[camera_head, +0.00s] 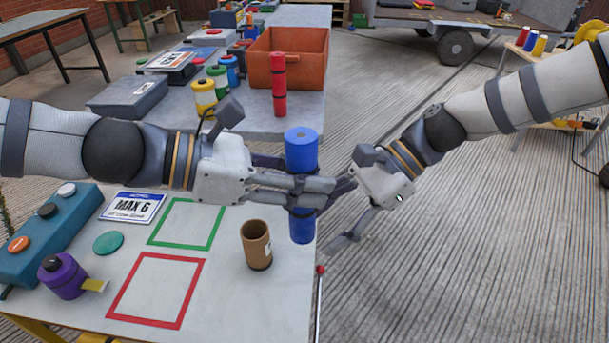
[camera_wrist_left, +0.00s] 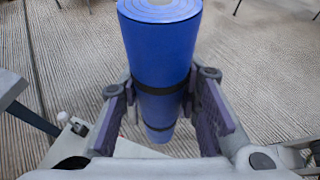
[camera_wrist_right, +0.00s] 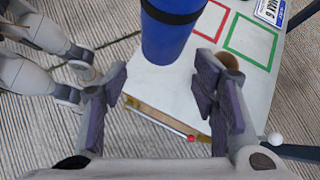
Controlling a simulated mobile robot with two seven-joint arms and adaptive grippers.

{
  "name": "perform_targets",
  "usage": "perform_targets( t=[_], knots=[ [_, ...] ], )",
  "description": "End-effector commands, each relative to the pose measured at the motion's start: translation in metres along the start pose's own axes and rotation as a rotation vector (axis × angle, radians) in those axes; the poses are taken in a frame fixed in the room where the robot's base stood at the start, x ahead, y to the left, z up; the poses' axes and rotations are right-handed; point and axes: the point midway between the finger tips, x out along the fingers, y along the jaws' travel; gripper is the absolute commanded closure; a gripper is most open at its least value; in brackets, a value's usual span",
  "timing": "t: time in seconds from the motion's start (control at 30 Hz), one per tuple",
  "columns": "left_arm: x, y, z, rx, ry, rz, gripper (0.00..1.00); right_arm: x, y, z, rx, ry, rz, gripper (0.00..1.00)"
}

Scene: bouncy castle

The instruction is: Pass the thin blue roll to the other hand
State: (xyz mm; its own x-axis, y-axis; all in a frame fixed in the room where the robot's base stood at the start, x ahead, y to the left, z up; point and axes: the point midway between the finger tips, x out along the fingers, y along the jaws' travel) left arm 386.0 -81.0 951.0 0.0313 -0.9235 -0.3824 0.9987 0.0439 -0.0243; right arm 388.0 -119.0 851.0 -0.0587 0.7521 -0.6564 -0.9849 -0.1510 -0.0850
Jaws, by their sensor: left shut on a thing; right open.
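The thin blue roll (camera_head: 301,152) is upright in the air, near the right edge of the near table, with dark bands around it. My left gripper (camera_head: 305,190) is shut around its middle. The left wrist view shows the roll (camera_wrist_left: 160,55) between the two finger pads. My right gripper (camera_head: 340,212) is open, close to the roll from the right. In the right wrist view the roll (camera_wrist_right: 167,38) stands ahead, between the spread fingers in the picture. I cannot tell whether they touch it. In the head view the fingers partly hide the roll's middle.
A brown cup (camera_head: 256,245) stands on the near table (camera_head: 225,290), by the green frame (camera_head: 187,223) and red frame (camera_head: 155,290). A red stick-like roll (camera_head: 278,85) and an orange crate (camera_head: 310,55) are on the far table.

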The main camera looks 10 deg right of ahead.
Motion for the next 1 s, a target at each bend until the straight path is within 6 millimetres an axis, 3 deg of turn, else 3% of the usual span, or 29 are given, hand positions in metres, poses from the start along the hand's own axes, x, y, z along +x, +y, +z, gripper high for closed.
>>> perform_targets(
  t=[0.03, 0.1, 0.17, 0.3, 0.43, 0.5, 0.6, 0.77, 1.0],
  knots=[
    [0.0, 0.0, 0.001, 0.001, -0.001, 0.0, 1.0, 0.026, 0.018, -0.019, -0.028, 0.055, 0.031, 0.46],
    [0.0, 0.0, 0.001, 0.001, -0.001, 0.0, 1.0, 0.058, 0.045, -0.048, -0.087, 0.138, 0.068, 0.46],
    [0.0, 0.0, 0.001, 0.001, -0.001, 0.0, 1.0, 0.081, 0.072, -0.072, -0.147, 0.21, 0.108, 0.46],
    [0.0, 0.0, 0.001, 0.001, -0.001, 0.0, 1.0, 0.117, 0.149, -0.126, -0.333, 0.367, 0.239, 0.46],
    [0.0, 0.0, 0.001, 0.001, -0.001, 0.0, 1.0, 0.126, 0.23, -0.164, -0.576, 0.475, 0.414, 0.46],
    [0.0, 0.0, 0.001, 0.002, -0.001, 0.0, 1.0, 0.121, 0.27, -0.177, -0.724, 0.501, 0.516, 0.46],
    [0.0, 0.0, 0.001, 0.002, -0.001, 0.0, 1.0, 0.11, 0.315, -0.185, -0.922, 0.503, 0.643, 0.46],
    [0.0, 0.0, 0.001, 0.002, -0.001, 0.0, 1.0, 0.096, 0.351, -0.188, -1.126, 0.477, 0.759, 0.46],
    [0.0, 0.0, 0.001, 0.002, -0.001, 0.0, 1.0, 0.093, 0.355, -0.188, -1.167, 0.472, 0.775, 0.46]
  ],
)
